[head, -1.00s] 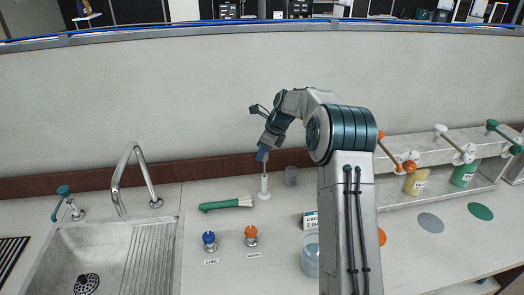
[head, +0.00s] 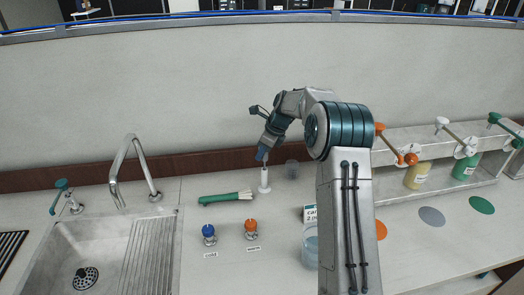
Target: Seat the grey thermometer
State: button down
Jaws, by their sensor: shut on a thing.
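My gripper (head: 262,154) points down over the counter in the head view, shut on the thermometer (head: 265,162). Only a short, thin part of the thermometer shows below the fingers. A white upright stand (head: 264,181) with a round base is directly beneath it. The thermometer's lower end is in line with the top of the stand. At this size I cannot tell whether its tip is inside the stand or just above it.
Blue (head: 209,231) and orange (head: 250,226) knobs stand in front. A sink (head: 90,255) is at left. My arm partly hides a clear jug (head: 310,246).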

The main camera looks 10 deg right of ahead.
jog(key=shift+f+b, duration=0.75)
jog(key=shift+f, duration=0.95)
jog(key=c, duration=1.2)
grip_release()
jog(key=b+v, duration=0.1)
jog(key=v, duration=1.3)
jog(key=shift+s+a, duration=0.1)
jog(key=shift+s, duration=0.05)
